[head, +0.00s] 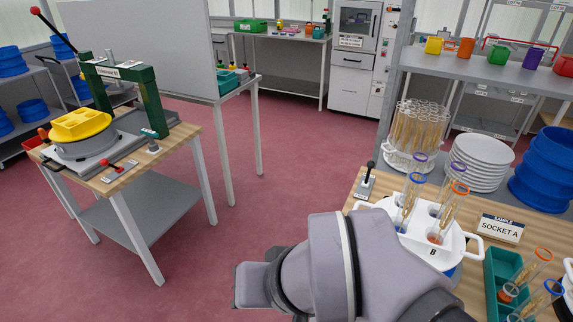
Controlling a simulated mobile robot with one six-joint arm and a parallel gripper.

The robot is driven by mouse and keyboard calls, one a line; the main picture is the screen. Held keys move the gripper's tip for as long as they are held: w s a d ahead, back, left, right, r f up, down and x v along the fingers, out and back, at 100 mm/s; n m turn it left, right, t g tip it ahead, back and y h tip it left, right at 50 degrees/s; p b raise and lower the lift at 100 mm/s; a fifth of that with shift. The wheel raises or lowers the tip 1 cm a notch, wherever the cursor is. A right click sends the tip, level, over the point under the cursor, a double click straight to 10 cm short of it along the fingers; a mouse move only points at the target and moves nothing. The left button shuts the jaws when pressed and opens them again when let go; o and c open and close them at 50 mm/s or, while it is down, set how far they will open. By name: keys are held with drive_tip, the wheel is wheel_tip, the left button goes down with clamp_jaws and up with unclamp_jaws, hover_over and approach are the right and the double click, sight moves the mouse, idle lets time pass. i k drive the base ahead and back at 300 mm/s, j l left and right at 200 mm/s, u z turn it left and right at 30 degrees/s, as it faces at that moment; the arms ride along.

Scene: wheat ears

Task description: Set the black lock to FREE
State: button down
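My grey arm fills the lower middle, in front of and below this table corner. Its fingers do not show, so I cannot tell how the gripper stands relative to the lever.
A white round holder (452,262) marked B, with ring-topped tubes, stands right of the lever; a tube rack (404,160) and plates (478,160) are behind. A red-knobbed lever (111,166) is on the left table (190,133). Red floor between the tables is clear.

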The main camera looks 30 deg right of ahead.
sight(371, 165)
drive_tip(key=i+j+u, duration=0.3)
drive_tip(key=j+u, duration=0.2)
drive_tip(key=i+j+u, duration=0.35)
drive_tip(key=u, duration=0.15)
drive_tip(key=i+l+z, duration=0.2)
drive_tip(key=z, duration=0.25)
drive_tip(key=i+l+z, duration=0.1)
drive_tip(key=i+z, duration=0.65)
drive_tip(key=z, duration=0.2)
drive_tip(key=i+j+z, duration=0.2)
drive_tip(key=i+z, duration=0.15)
drive_tip(key=z, duration=0.15)
drive_tip(key=i+j+z, duration=0.25)
drive_tip(key=z, duration=0.2)
drive_tip(key=i+l+z, duration=0.85)
drive_tip(key=i+z, duration=0.25)
drive_tip(key=i, duration=0.25)
